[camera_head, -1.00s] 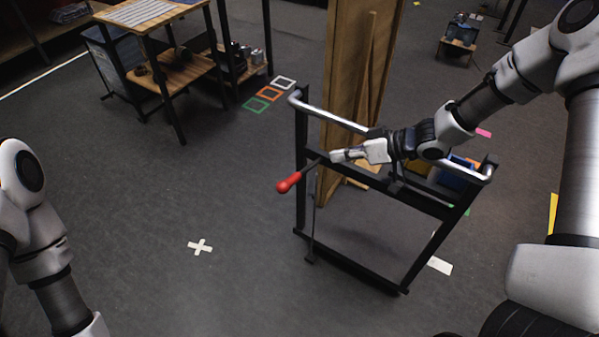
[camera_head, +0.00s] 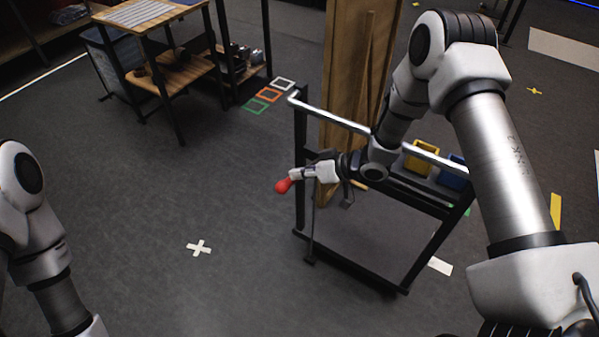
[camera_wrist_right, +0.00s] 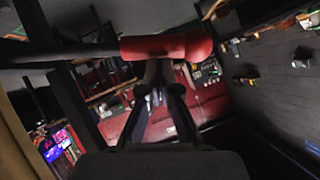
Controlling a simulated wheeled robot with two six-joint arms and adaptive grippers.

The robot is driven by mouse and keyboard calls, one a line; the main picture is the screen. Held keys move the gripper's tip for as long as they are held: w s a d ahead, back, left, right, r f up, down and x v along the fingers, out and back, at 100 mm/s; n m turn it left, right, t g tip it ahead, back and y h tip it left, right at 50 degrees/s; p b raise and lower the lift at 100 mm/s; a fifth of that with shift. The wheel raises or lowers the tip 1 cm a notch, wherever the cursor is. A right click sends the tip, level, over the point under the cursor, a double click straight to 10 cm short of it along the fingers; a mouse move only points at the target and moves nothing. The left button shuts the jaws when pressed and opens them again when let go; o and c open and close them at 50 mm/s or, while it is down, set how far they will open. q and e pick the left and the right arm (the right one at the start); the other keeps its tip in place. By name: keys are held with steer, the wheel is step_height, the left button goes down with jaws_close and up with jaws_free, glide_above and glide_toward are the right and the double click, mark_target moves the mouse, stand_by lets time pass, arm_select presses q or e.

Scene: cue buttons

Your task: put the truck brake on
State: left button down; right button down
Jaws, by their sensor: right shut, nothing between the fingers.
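The truck (camera_head: 300,140) is a black frame with a silver push bar. Its brake lever ends in a red grip (camera_head: 283,186) that sticks out at the truck's left side; the dark rod behind it is mostly hidden by my right gripper. My right gripper (camera_head: 298,174) is shut, with its fingertips right at the red grip. In the right wrist view the red grip (camera_wrist_right: 165,46) and its dark rod (camera_wrist_right: 70,55) lie across the closed fingertips (camera_wrist_right: 160,68), not between them. I cannot tell whether they touch. My left gripper is out of view.
A yellow bin (camera_head: 420,158) and a blue bin (camera_head: 453,174) sit on the truck. A wooden panel (camera_head: 345,80) stands behind its push bar. A wooden-topped table (camera_head: 140,12) is at the back left. The floor around the white cross (camera_head: 198,248) is clear.

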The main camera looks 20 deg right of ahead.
steer(key=shift+f, duration=0.15)
step_height(320, 180, down, 15)
steer(key=s+a+n+t+h+b, duration=0.1)
steer(key=a+n+t+h+b, duration=0.1)
steer(key=b, duration=1.1)
steer(key=shift+s+n+t+h, duration=0.4)
steer(key=shift+n+t+h, duration=0.2)
steer(key=shift+n+h, duration=0.45)
